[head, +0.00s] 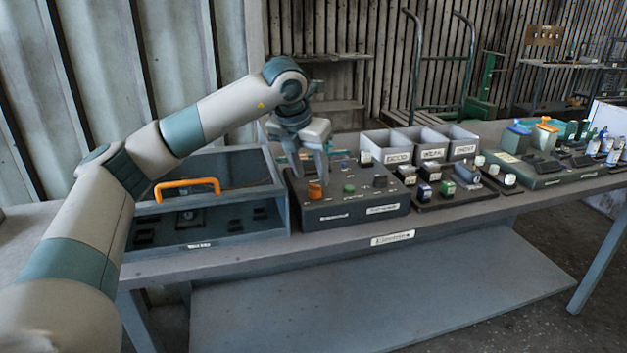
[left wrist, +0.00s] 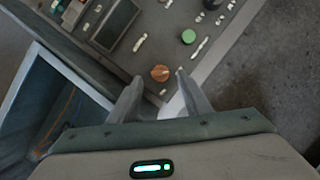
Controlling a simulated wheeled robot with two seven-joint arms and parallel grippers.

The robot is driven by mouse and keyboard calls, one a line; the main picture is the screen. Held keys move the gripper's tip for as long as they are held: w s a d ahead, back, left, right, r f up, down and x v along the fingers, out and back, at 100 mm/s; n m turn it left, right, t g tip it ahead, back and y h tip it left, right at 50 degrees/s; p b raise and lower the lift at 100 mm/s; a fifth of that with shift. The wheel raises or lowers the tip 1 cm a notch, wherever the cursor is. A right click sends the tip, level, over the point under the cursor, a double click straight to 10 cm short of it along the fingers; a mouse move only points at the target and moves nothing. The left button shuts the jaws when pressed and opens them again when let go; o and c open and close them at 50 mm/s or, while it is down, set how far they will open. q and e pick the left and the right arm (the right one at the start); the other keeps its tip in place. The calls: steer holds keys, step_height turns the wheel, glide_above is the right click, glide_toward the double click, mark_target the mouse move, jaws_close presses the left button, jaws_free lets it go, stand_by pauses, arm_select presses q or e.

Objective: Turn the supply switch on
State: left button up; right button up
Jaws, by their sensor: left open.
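The control box (head: 350,213) is a dark grey panel on the bench. An orange rotary knob (head: 315,190) stands at its front left, with a green button (head: 349,188) to its right. I take the orange knob for the supply switch, but its label cannot be read. My left gripper (head: 318,172) points down just above the knob. In the left wrist view the orange knob (left wrist: 160,73) lies just beyond the gap between the open, empty fingertips (left wrist: 158,80). The green button (left wrist: 188,37) is farther off. My right gripper is not in view.
A case with a clear lid and orange handle (head: 187,187) stands directly left of the control box. Grey labelled bins (head: 388,147) stand behind it to the right. Several small blocks and devices crowd the bench's right side. The bench's front edge (head: 345,248) is clear.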

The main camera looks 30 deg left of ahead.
mark_target(315, 185)
arm_select(q)
steer(key=shift+x, duration=1.95)
steer(key=c, duration=1)
